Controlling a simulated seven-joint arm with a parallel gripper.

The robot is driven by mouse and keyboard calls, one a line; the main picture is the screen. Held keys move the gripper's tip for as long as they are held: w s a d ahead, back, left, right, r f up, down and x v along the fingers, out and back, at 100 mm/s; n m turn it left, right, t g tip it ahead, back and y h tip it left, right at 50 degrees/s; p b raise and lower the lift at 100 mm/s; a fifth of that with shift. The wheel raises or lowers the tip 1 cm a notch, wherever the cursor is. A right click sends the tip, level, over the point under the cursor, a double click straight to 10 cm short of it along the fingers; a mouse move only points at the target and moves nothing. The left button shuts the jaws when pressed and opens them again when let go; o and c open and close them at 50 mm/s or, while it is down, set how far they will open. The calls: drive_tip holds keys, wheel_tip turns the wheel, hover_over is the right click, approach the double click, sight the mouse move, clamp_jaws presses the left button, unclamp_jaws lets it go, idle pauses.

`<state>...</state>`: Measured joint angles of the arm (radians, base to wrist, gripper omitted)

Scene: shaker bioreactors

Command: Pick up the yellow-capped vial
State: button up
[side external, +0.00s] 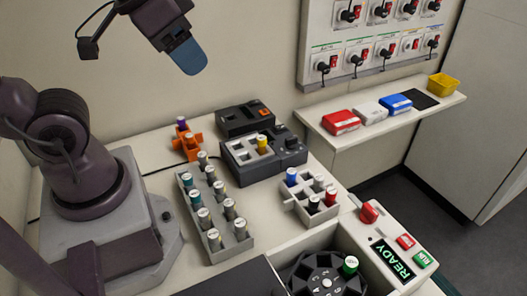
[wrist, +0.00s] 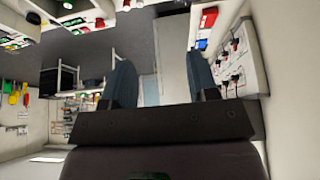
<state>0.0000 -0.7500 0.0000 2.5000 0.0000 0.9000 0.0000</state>
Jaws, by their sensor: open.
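The yellow-capped vial (side external: 262,142) stands upright in the pale-topped block of a dark grey bench device (side external: 238,173), near the middle of the side view. My gripper (side external: 190,58) is high above the bench at upper left, well apart from the vial, with nothing in it. In the wrist view my gripper (wrist: 162,80) shows two blue-grey fingers spread apart with a gap between them. The wrist camera looks out over the room, and the vial cannot be made out there.
A grey rack (side external: 243,252) of several vials stands left of centre. A small white rack (side external: 292,207) holds a blue-capped vial. An orange holder (side external: 186,146) has a purple-capped vial. A dark rotor (side external: 310,284) with a green-capped vial is at the front. A shelf (side external: 345,142) carries coloured boxes.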

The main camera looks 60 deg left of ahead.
idle(0.6)
drive_tip(key=m+g, duration=0.6)
drive_tip(key=m, duration=1.4)
approach(262, 138)
wheel_tip(262, 138, down, 10)
drive_tip(key=shift+s+f, duration=0.15)
drive_tip(key=shift+f, duration=0.1)
